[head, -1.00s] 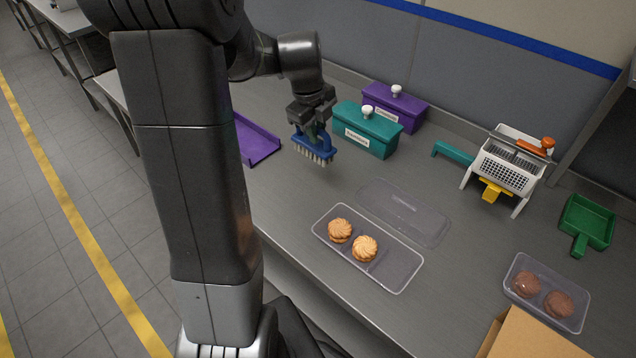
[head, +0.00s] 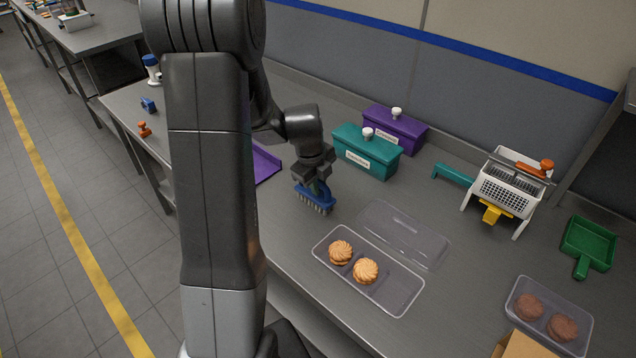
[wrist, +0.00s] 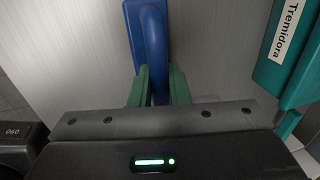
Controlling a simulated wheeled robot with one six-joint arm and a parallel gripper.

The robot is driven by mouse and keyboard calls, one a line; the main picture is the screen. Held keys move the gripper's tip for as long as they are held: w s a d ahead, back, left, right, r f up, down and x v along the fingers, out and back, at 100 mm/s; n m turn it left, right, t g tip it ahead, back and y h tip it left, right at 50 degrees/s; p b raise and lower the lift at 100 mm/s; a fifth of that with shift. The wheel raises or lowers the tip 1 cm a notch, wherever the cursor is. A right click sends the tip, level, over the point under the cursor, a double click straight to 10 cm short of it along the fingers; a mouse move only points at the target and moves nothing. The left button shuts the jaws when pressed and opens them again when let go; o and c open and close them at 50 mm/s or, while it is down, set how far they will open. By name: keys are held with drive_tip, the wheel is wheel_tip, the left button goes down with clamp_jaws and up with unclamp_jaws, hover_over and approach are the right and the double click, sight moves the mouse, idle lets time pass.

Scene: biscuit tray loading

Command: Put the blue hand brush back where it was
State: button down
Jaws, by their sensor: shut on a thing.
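The blue hand brush (head: 317,199) has pale bristles pointing down. My gripper (head: 315,185) is shut on its handle from above. The brush is at or just above the steel table, left of the clear tray with biscuits; I cannot tell whether the bristles touch. In the wrist view the blue handle (wrist: 147,35) runs between the green fingertips of my gripper (wrist: 158,85), and the bristles are hidden.
A teal lidded box (head: 366,158) and a purple lidded box (head: 400,135) stand behind the brush. A purple dustpan-like tray (head: 265,164) is partly behind my arm. The clear biscuit tray (head: 405,300) and a clear lid (head: 403,236) lie to the right.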

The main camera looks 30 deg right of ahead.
drive_tip(key=shift+f, duration=0.15)
drive_tip(key=c, duration=1.4)
unclamp_jaws()
drive_tip(key=shift+r, duration=0.35)
drive_tip(key=r, duration=0.3)
drive_tip(key=a+r, duration=0.1)
drive_tip(key=r, duration=0.3)
drive_tip(key=a+r, duration=0.1)
drive_tip(key=r, duration=0.3)
drive_tip(key=shift+s+a+r, duration=0.15)
drive_tip(key=shift+s+r, duration=0.1)
drive_tip(key=shift+s, duration=0.1)
